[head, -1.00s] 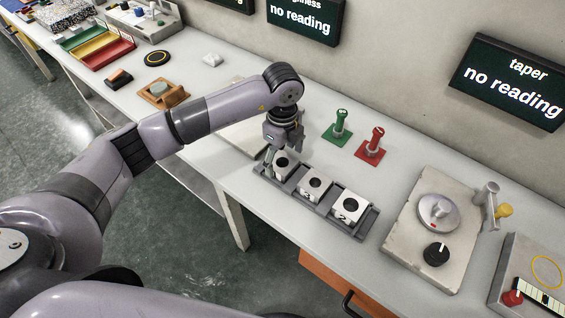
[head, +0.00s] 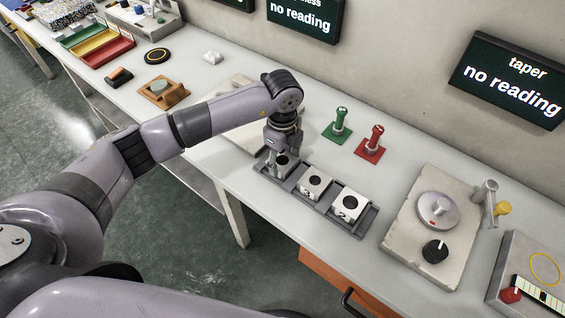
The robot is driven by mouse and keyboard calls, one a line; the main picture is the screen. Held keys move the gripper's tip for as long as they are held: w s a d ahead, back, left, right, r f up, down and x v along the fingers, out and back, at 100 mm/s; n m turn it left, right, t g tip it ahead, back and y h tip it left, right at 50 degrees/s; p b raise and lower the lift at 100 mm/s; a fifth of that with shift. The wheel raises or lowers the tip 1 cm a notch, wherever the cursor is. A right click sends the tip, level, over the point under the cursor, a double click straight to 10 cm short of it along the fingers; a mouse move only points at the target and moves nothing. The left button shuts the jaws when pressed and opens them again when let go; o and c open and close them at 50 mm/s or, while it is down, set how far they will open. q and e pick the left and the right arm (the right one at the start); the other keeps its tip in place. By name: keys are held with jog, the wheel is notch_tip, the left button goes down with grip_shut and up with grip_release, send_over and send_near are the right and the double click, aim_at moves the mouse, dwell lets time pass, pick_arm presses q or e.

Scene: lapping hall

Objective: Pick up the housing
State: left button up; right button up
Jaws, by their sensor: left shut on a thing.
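Three white block housings with dark round bores sit in a row in a grey tray (head: 322,212) on the bench. My left gripper (head: 277,163) points down over the tray's left end and is shut on the leftmost housing (head: 289,170), partly hiding it. That housing still appears to be down in its tray place; I cannot tell if it is lifted. The middle housing (head: 314,184) and the right housing (head: 348,205) carry dark numerals and stand apart from the gripper. My right gripper is not in view.
Behind the tray stand a green gauge post (head: 340,127) and a red one (head: 373,146). A lapping plate unit (head: 447,222) with a disc and black knob is to the right. Wall screens (head: 512,78) hang behind. Bench space between the posts and plate unit is clear.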

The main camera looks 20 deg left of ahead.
pick_arm(q)
jog(key=c, duration=0.8)
jog(key=shift+w+r, duration=0.1)
